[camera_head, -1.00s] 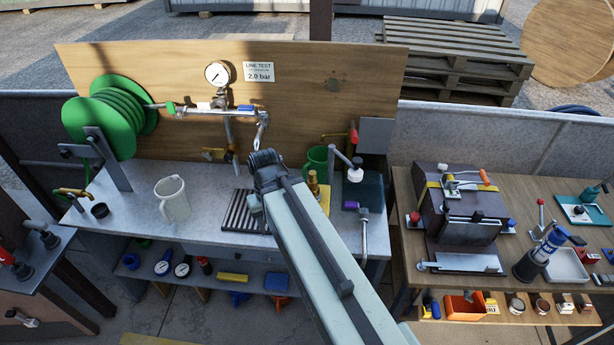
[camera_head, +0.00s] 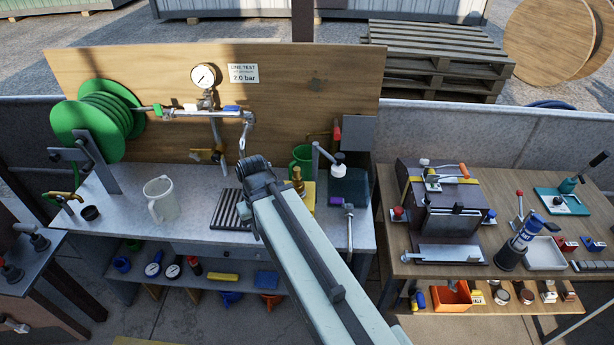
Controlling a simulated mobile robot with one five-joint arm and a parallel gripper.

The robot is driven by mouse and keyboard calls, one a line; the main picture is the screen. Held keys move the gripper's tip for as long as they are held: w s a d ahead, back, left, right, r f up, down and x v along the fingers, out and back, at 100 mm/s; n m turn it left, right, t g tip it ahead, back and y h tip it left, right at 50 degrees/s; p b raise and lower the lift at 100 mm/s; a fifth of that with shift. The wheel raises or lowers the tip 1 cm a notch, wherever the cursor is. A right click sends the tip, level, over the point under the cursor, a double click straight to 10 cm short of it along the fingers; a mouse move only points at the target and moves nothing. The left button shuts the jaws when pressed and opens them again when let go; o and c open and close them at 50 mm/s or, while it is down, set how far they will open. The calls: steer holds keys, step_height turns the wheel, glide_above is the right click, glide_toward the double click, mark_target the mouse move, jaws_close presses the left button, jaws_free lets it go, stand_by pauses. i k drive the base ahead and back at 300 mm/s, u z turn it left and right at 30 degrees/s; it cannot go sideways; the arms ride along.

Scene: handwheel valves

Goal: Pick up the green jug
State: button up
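The green jug (camera_head: 302,156) stands at the back of the grey metal bench, close to the wooden backboard. Its lower part is partly hidden behind a brass fitting and my arm's end. My arm reaches in from the bottom right, and its end, with my gripper (camera_head: 256,172), is above the bench, left of and nearer than the green jug. They look apart. The fingers cannot be made out, so I cannot tell whether it is open or holds anything.
A clear jug (camera_head: 161,199) stands on the bench's left. A black ribbed grate (camera_head: 230,209) lies under my arm's end. A brass fitting (camera_head: 298,180) and a lever with a dark knob (camera_head: 338,158) stand near the green jug. A pipe with a gauge (camera_head: 204,76) hangs above.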

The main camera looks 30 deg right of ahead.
mark_target(302, 155)
steer(key=u, duration=0.05)
steer(key=k, duration=0.35)
steer(key=u, duration=2.6)
steer(key=i, duration=2)
steer(key=z, duration=3.2)
steer(key=i, duration=1.05)
steer(key=u, duration=0.15)
